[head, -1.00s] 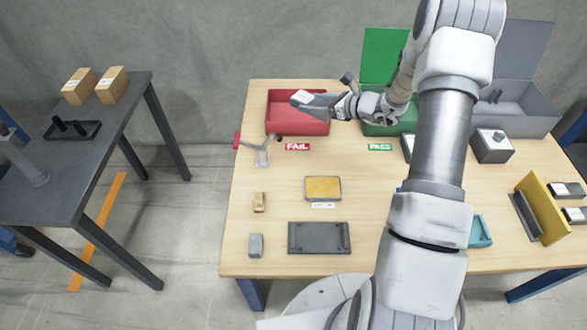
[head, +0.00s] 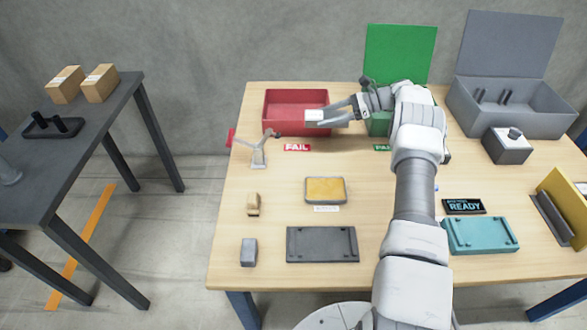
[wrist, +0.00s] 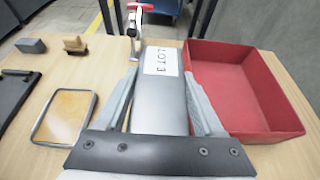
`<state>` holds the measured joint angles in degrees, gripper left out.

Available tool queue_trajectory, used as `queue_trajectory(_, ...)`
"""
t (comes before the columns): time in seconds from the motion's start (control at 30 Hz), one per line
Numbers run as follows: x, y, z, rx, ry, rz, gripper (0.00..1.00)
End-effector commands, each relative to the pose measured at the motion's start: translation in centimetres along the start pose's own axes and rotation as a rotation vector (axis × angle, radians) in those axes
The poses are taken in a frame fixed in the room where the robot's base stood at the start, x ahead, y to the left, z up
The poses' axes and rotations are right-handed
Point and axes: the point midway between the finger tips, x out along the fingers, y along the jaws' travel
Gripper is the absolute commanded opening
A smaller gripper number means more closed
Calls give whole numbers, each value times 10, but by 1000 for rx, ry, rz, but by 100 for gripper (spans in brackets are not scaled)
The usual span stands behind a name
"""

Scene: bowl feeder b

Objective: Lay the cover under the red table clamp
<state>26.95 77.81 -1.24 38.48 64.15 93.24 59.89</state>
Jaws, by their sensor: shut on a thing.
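My gripper (head: 322,113) is shut on a grey cover (wrist: 160,100) with a white "LOT 3" label. In the head view only the cover's pale end (head: 314,116) shows clearly, above the table at the red bin's front right. The red table clamp (head: 258,152) stands at the table's back left, left of my gripper, with a red handle and a grey metal arm. In the wrist view the clamp (wrist: 134,32) is just beyond the cover's far end. The space beneath its arm is too small to make out.
The red bin (head: 270,110) stands close beside the held cover. A framed yellow pad (head: 325,190), dark plate (head: 322,244), wooden block (head: 253,204) and grey block (head: 248,252) lie in front. Bare tabletop separates clamp and yellow pad.

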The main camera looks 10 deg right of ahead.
Motion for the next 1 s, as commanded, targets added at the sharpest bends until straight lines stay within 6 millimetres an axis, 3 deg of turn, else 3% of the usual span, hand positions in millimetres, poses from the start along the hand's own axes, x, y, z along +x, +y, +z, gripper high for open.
queue_trajectory(0.17,3,1,-5,-8,-3,12,0)
queue_trajectory(0.37,22,10,-8,-7,-2,13,0)
queue_trajectory(0.8,96,46,-25,-6,-3,14,0)
queue_trajectory(1.0,118,57,-30,-9,-2,12,0)
